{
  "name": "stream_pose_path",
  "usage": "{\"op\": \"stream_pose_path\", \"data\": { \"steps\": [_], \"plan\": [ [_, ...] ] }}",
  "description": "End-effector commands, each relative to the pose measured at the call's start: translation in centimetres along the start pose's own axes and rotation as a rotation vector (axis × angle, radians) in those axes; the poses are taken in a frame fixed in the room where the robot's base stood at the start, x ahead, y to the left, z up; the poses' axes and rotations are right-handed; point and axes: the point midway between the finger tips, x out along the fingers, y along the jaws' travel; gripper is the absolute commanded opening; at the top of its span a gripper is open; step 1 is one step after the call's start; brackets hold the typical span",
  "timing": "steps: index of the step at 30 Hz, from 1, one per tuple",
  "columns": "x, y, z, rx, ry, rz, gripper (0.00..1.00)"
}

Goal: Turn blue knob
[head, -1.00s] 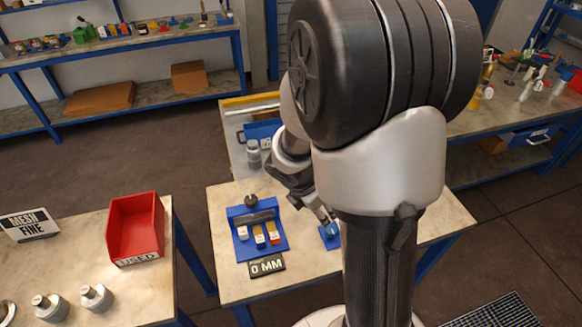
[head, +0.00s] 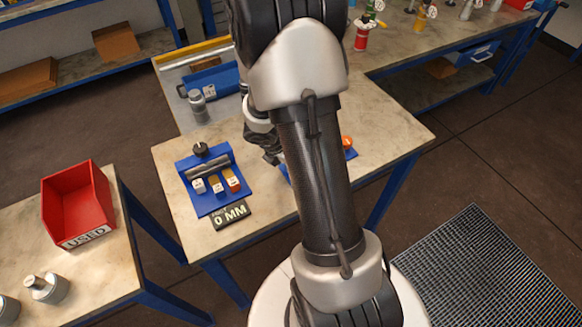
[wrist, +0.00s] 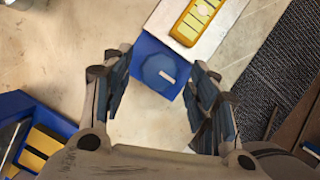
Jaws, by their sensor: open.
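The blue knob (wrist: 159,72) is a round, faceted dial with a white mark, on a square blue base (wrist: 146,50) in the wrist view. My gripper (wrist: 159,66) is open, with one finger on each side of the base and knob. I see no clear contact, and the height of the fingertips over the knob is hard to tell. In the head view my gripper (head: 271,156) is partly hidden behind my arm, which also covers the knob.
A yellow part on a white plate (wrist: 206,22) lies just beyond the knob. A blue fixture (head: 214,187) with labelled blocks stands left, behind a "0 MM" sign (head: 231,214). An orange knob (head: 347,142) shows right of my arm. A red bin (head: 76,205) stands on the left table.

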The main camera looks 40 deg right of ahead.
Motion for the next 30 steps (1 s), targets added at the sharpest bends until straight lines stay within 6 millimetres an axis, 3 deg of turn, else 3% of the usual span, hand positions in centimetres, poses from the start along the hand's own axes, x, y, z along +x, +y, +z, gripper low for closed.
{"op": "stream_pose_path", "data": {
  "steps": [3, 12, 30],
  "plan": [
    [0.84, 0.02, 0.0, -0.001, 0.0, 0.001, 0.54],
    [0.92, 0.03, 0.06, 0.0, -0.001, 0.001, 0.54],
    [0.92, 0.02, 0.04, 0.0, 0.0, 0.001, 0.15]
  ]
}}
